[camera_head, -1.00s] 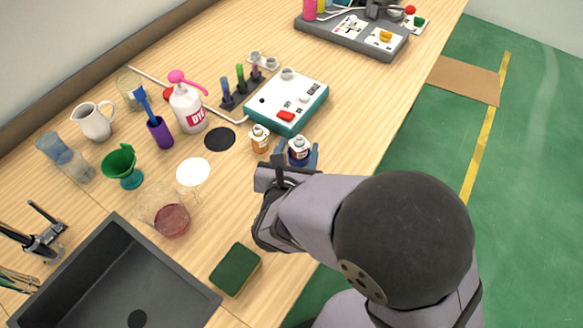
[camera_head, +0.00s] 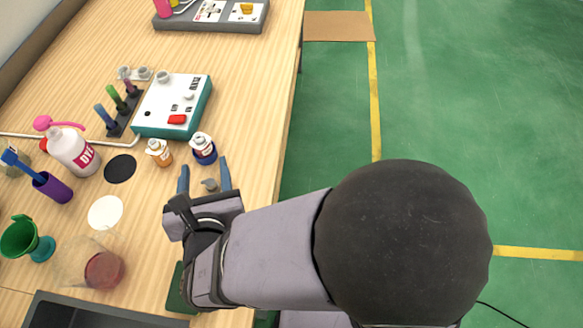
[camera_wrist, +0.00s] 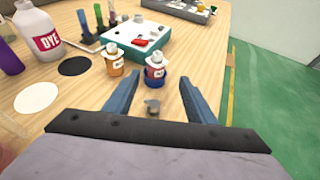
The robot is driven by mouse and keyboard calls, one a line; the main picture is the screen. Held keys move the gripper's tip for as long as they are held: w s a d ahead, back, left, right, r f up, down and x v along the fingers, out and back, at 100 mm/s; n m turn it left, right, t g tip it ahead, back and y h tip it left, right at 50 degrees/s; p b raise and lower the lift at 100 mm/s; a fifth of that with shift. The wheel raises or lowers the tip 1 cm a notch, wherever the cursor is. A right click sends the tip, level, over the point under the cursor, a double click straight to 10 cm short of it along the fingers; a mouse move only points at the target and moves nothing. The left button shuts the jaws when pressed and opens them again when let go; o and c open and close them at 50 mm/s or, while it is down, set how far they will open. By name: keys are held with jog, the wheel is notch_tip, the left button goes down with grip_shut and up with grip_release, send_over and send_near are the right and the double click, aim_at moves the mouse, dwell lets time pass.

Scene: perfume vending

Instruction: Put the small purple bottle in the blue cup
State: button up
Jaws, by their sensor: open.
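A small dark blue-purple bottle (camera_head: 204,153) with a white cap stands upright on the table. It also shows in the wrist view (camera_wrist: 155,75). My gripper (camera_head: 204,165) is open, its two blue fingers pointing at this bottle with a gap between them; the bottle stands just beyond the fingertips. In the wrist view my gripper (camera_wrist: 162,77) has a small grey thing (camera_wrist: 153,106) between its fingers; I cannot tell what it is. A purple vial (camera_head: 131,89) stands in a black rack. No clear blue cup shows; a purple cup (camera_head: 55,190) holds a blue brush.
An orange bottle (camera_head: 159,154) stands close left of the blue-purple one. A teal-and-white device (camera_head: 176,104) lies behind them. A white DYE bottle (camera_head: 72,152), green cup (camera_head: 20,237) and glass beaker (camera_head: 103,268) stand left. The table's right edge is near my gripper.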

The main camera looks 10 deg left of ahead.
jog(key=w+d+m+h, duration=0.1)
jog(key=w+d+m, duration=0.1)
jog(key=d, duration=0.1)
jog(key=w+d+f+m+h, duration=0.1)
jog(key=w+d+h, duration=0.1)
jog(key=w+d+m+h, duration=0.1)
jog(key=d+m, duration=0.1)
jog(key=d, duration=0.1)
jog(key=shift+w+d+f+m+g, duration=0.3)
jog(key=shift+w+d+f, duration=0.05)
jog(key=shift+w, duration=0.05)
jog(key=w+d+f+m+g+h, duration=0.2)
jog(key=w+d+m+h, duration=0.15)
jog(key=d+m, duration=0.45)
jog(key=s+d+f+m+g+y, duration=0.1)
jog(key=s+d+m+g, duration=0.3)
jog(key=d+m, duration=0.5)
jog(key=s+d+f+m+g+y, duration=0.1)
jog(key=s+d+f+m+g, duration=0.3)
jog(key=d+m, duration=0.6)
jog(key=m+g, duration=0.2)
jog(key=m, duration=0.5)
jog(key=shift+m+y, duration=0.3)
jog(key=shift+y, duration=0.05)
jog(key=shift+r, duration=0.1)
notch_tip(320, 180, up, 8)
jog(key=p, duration=0.8)
